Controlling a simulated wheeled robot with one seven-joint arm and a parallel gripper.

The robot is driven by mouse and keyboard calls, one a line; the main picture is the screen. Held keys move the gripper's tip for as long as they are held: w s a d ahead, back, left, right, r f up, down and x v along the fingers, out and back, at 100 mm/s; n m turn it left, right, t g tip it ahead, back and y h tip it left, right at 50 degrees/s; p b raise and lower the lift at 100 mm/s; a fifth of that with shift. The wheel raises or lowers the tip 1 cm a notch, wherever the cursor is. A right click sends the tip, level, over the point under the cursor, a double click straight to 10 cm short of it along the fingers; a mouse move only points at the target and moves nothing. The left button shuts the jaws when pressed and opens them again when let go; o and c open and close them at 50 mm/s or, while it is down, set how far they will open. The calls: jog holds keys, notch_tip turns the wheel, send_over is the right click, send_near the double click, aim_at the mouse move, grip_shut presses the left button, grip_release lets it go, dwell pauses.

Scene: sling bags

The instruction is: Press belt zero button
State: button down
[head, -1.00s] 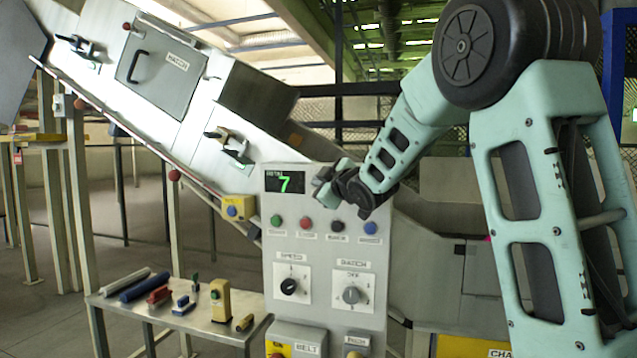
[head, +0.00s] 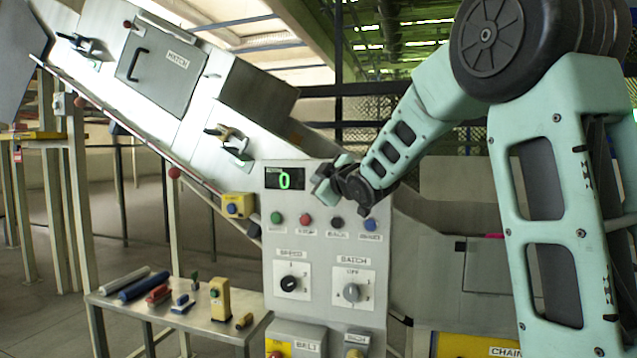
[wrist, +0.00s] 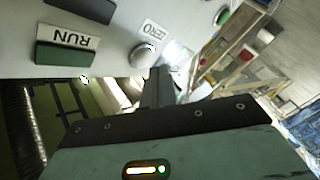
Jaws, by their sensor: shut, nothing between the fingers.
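The grey control panel (head: 324,257) stands upright at the centre of the head view. Its display (head: 285,179) shows a green 0. In the wrist view a pale round button (wrist: 143,56) sits on a panel face beside the label ZERO (wrist: 150,28); the picture is upside down. In the head view this button is not visible. My gripper (head: 322,187) is shut and empty at the panel's upper right, just right of the display. In the wrist view the gripper (wrist: 159,76) ends close beside the pale button; I cannot tell if they touch.
A row of green (head: 277,218), red (head: 306,220), black (head: 337,222) and blue (head: 370,225) buttons lies below the display, above two knobs. The wrist view shows a RUN label (wrist: 68,39). A low table (head: 200,322) with small items stands left. An inclined conveyor (head: 165,105) rises behind.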

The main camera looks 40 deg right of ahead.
jog(key=shift+a, duration=0.1)
jog(key=shift+s+a+b, duration=0.8)
jog(key=shift+a+b, duration=0.2)
jog(key=shift+s+a+b, duration=0.8)
jog(key=shift+a+b, duration=0.15)
jog(key=shift+b, duration=0.05)
